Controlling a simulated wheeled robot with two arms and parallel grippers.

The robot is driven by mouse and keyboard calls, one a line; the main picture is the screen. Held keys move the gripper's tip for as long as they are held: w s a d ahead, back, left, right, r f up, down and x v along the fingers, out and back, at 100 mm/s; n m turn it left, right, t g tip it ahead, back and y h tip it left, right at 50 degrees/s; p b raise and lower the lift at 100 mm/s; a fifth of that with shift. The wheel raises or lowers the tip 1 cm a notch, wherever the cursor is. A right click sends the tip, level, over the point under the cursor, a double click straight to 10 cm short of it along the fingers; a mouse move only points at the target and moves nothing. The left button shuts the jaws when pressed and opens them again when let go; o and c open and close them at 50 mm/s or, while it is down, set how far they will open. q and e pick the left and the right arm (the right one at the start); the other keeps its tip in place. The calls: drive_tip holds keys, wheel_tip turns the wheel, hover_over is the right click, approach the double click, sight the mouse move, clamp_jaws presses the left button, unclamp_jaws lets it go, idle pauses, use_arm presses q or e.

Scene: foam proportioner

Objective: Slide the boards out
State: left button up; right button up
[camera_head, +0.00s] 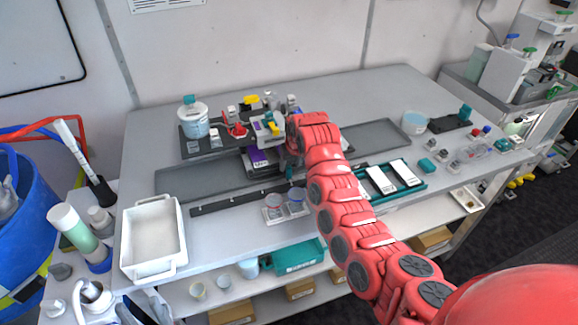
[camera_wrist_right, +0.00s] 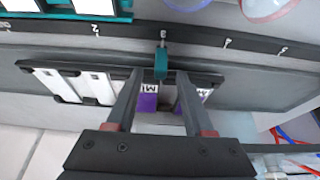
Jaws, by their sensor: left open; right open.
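White boards sit in a teal tray (camera_head: 423,188) right of my arm in the head view. In the right wrist view, several white boards (camera_wrist_right: 97,88) lie in a dark frame (camera_wrist_right: 132,72) on the grey rail. A purple-labelled piece (camera_wrist_right: 148,98) shows between the fingers; purple also shows in the head view (camera_head: 257,157). My right gripper (camera_wrist_right: 155,78) is open over the frame, its fingers apart on either side of the purple piece. Whether they touch it I cannot tell. In the head view my red right arm hides much of this area. My left gripper is not in view.
A scale strip with a teal slider (camera_wrist_right: 161,62) runs along the grey rail. A white bin (camera_head: 153,238) stands at the front left, a tub (camera_head: 194,120) at the back left. Round dishes (camera_head: 273,207) sit at the front edge.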

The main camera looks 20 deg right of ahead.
sight(290, 168)
drive_tip(key=shift+p+x, duration=0.45)
drive_tip(key=shift+x, duration=1.65)
clamp_jaws()
